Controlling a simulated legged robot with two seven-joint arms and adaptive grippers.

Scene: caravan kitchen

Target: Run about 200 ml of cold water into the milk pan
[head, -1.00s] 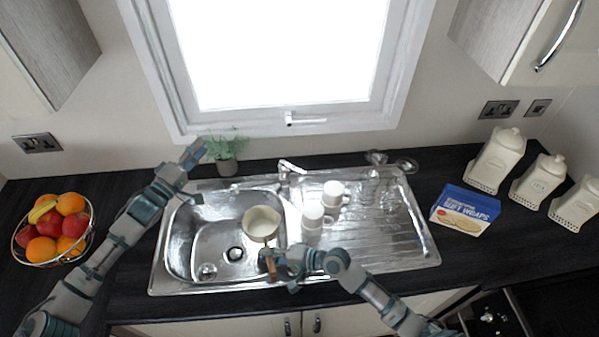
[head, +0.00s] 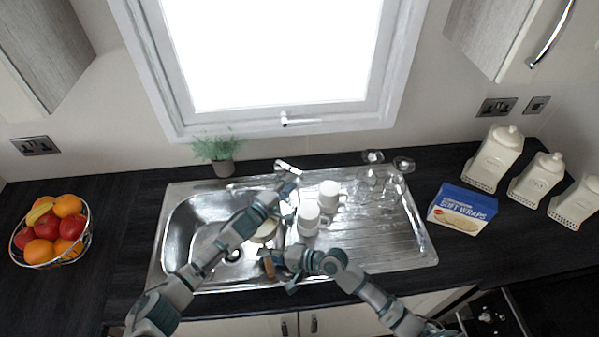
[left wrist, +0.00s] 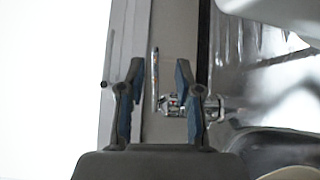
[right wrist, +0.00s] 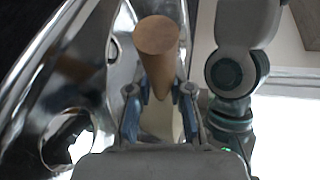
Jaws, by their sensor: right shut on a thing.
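The cream milk pan (head: 266,231) sits over the sink bowl, partly hidden by my left arm. My right gripper (head: 275,263) is shut on its wooden handle (head: 268,268), which also shows between the fingers in the right wrist view (right wrist: 158,45). The chrome tap (head: 288,167) stands behind the sink. My left gripper (head: 287,186) is at the tap. In the left wrist view its fingers (left wrist: 158,85) are open, with the tap's slim lever (left wrist: 155,75) and body (left wrist: 182,104) seen between them. I cannot tell whether they touch. No running water is visible.
A potted plant (head: 222,155) is left of the tap. A fruit bowl (head: 50,232), a wraps box (head: 462,208) and canisters (head: 495,158) stand farther off.

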